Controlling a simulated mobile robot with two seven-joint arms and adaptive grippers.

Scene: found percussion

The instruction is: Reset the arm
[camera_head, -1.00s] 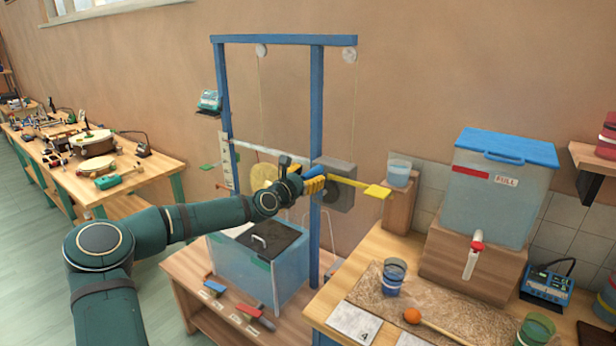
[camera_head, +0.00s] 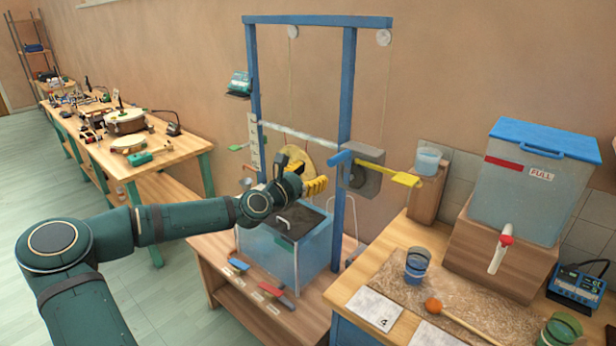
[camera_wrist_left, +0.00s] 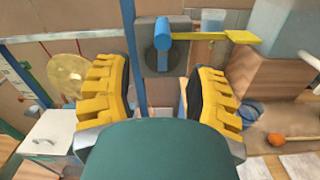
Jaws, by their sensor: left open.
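My left gripper (camera_head: 309,184) is in front of the blue frame, above the clear tank with a dark lid. In the left wrist view its yellow ribbed fingers (camera_wrist_left: 160,95) are spread with nothing between them. Beyond them is the grey block with a blue handle (camera_wrist_left: 163,48) and a yellow paddle (camera_wrist_left: 243,36). In the head view the grey block (camera_head: 366,172), blue handle (camera_head: 340,158) and yellow paddle (camera_head: 406,178) sit to the right of the gripper, apart from it. A yellow disc (camera_head: 292,158) is partly hidden behind the gripper. My right gripper is not in view.
The blue frame (camera_head: 252,70) stands around the clear tank (camera_head: 272,248) on a low wooden table. On the right, a bench holds a blue cup (camera_head: 417,262), an orange-headed mallet (camera_head: 434,306) and a blue-lidded water container (camera_head: 520,190). A workbench (camera_head: 170,150) stands at left.

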